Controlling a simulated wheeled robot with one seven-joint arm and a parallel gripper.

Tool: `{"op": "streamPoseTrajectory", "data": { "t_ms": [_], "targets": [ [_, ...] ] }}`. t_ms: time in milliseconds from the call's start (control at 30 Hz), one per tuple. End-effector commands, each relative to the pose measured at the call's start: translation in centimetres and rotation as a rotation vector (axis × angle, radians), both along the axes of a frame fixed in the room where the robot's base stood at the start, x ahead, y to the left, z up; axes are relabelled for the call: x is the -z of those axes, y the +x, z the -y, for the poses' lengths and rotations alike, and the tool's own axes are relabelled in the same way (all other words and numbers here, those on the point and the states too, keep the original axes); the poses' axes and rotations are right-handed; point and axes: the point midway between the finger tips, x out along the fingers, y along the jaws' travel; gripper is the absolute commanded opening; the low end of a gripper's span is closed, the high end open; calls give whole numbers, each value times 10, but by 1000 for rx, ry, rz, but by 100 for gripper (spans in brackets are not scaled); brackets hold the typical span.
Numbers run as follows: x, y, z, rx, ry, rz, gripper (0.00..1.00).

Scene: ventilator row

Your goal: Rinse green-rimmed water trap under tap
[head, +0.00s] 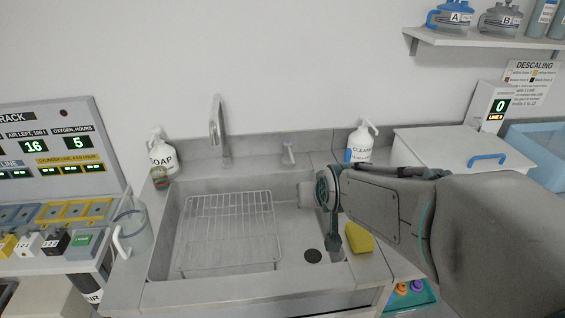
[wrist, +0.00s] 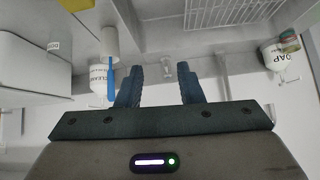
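A small jar (head: 160,179) with green and reddish parts stands by the soap bottle at the sink's back left corner. It also shows in the wrist view (wrist: 289,42), and I cannot tell for sure that it is the green-rimmed water trap. The curved metal tap (head: 218,132) rises behind the sink (head: 295,240). A small lever (head: 288,152) stands right of it and appears beyond my fingers in the wrist view (wrist: 168,70). My gripper (wrist: 160,88) is open, with nothing visible between its fingers. In the head view my arm reaches over the sink's right side; the fingertips are unclear.
A wire rack (head: 230,215) fills the sink's left half; a drain (head: 313,256) is at right. A soap bottle (head: 162,155), cleaner bottle (head: 360,145), yellow sponge (head: 358,238) and clear jug (head: 135,228) stand around the rim. A white lidded box (head: 440,143) is right.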

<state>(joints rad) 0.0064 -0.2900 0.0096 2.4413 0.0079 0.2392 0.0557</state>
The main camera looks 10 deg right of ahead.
Motion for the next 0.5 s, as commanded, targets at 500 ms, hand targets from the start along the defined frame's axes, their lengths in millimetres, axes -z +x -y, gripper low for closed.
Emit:
{"op": "streamPoseTrajectory", "data": {
  "t_ms": [500],
  "targets": [
    [114, 156, -1, 57, 92, 620, 34]
  ]
}}
